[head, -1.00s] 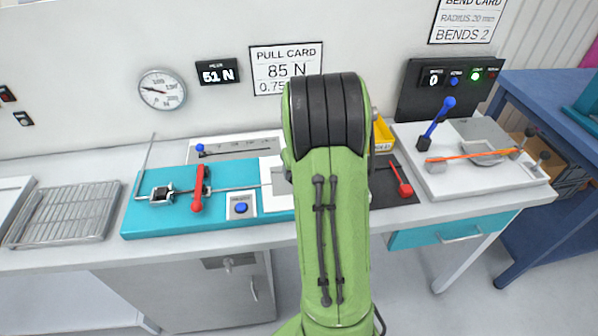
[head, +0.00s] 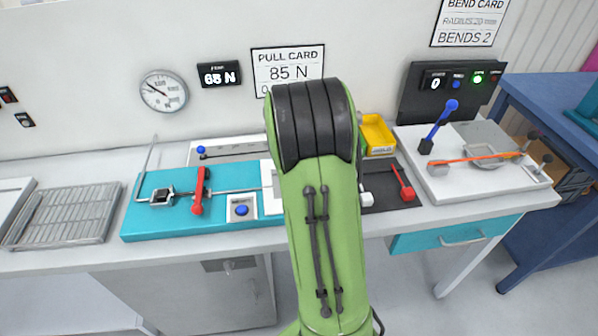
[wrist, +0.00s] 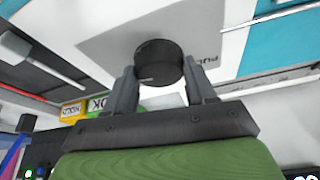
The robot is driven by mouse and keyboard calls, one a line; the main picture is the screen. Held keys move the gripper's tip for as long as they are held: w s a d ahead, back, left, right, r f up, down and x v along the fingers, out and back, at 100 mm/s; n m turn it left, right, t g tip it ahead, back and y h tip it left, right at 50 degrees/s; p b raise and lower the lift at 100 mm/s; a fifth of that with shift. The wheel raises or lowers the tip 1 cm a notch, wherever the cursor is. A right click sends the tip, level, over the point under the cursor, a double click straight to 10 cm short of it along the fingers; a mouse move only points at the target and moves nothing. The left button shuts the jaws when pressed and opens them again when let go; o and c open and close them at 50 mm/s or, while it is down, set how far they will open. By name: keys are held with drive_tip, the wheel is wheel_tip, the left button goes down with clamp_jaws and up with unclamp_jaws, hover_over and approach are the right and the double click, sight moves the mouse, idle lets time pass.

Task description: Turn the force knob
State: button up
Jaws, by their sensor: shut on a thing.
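The force knob (wrist: 158,62) is a dark round knob on a pale plate, seen in the wrist view. My gripper (wrist: 160,80) is shut on it, one finger on each side. In the head view my green arm hides the knob and the gripper. The force display (head: 219,74) on the wall reads about 65 N. The pull card (head: 288,70) beside it reads 85 N; its lower line is partly hidden by my arm.
A teal pull rig (head: 140,222) with a red lever (head: 200,190) and a blue button (head: 241,210) lies left of my arm. A yellow bin (head: 378,135), a red-handled tool (head: 403,184) and a white bending rig (head: 450,188) stand to the right. A wire rack (head: 65,215) is far left.

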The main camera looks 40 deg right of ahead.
drive_tip(key=o, duration=1)
drive_tip(key=shift+o, duration=0.2)
drive_tip(key=p+v, duration=0.3)
drive_tip(key=v, duration=1.2)
drive_tip(key=shift+r, duration=0.35)
drive_tip(key=shift+s+a, duration=0.1)
drive_tip(key=s+a+r+n+t+y, duration=0.1)
drive_tip(key=s+a+n, duration=0.3)
drive_tip(key=s+a, duration=0.3)
drive_tip(key=s+a+r+n+t+y+p, duration=0.1)
drive_tip(key=s+a+n, duration=0.3)
drive_tip(key=s+a, duration=0.4)
drive_tip(key=a+r+y, duration=0.1)
drive_tip(key=a, duration=0.5)
drive_tip(key=shift+s+a+r+n, duration=0.2)
drive_tip(key=shift+a+r+n, duration=0.05)
drive_tip(key=shift+r+n, duration=0.15)
